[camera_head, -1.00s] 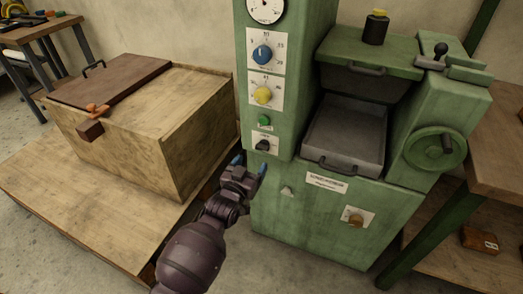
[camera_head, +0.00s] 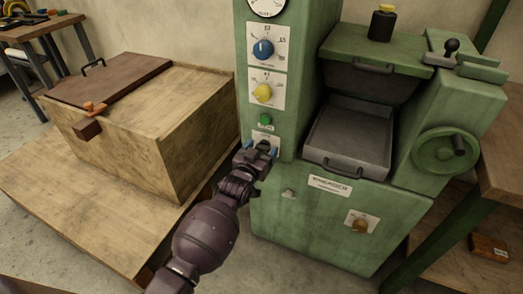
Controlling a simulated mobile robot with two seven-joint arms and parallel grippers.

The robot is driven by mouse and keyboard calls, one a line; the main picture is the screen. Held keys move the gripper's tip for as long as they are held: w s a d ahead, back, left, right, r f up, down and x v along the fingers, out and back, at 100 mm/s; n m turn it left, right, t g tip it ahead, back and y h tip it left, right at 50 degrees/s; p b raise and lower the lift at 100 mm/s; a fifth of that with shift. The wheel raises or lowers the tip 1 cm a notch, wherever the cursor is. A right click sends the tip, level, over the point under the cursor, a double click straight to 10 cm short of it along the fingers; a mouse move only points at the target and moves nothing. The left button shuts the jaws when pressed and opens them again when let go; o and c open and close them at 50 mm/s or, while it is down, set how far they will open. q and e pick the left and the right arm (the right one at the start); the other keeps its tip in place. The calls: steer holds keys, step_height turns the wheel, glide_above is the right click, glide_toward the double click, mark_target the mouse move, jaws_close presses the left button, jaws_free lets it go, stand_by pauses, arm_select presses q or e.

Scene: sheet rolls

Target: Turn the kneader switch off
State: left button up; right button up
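The green machine (camera_head: 310,215) stands in the middle. A small white plate (camera_head: 266,137) low on its left column carries a black switch, now largely hidden behind my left gripper (camera_head: 262,147). The plate's lettering is too small to read. My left gripper's blue fingertips stand apart, one on each side of the switch area. The gripper is open, and I cannot tell whether it touches the switch. My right gripper is not in view.
Above the plate are a green button (camera_head: 265,119), a yellow knob (camera_head: 263,93) and a blue knob (camera_head: 263,50). A metal tray (camera_head: 345,137) sits to the right, with a green handwheel (camera_head: 446,153) beyond. A wooden box (camera_head: 190,140) stands left of the machine.

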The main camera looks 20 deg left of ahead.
arm_select(q)
steer(key=c, duration=0.7)
steer(key=shift+c, duration=1)
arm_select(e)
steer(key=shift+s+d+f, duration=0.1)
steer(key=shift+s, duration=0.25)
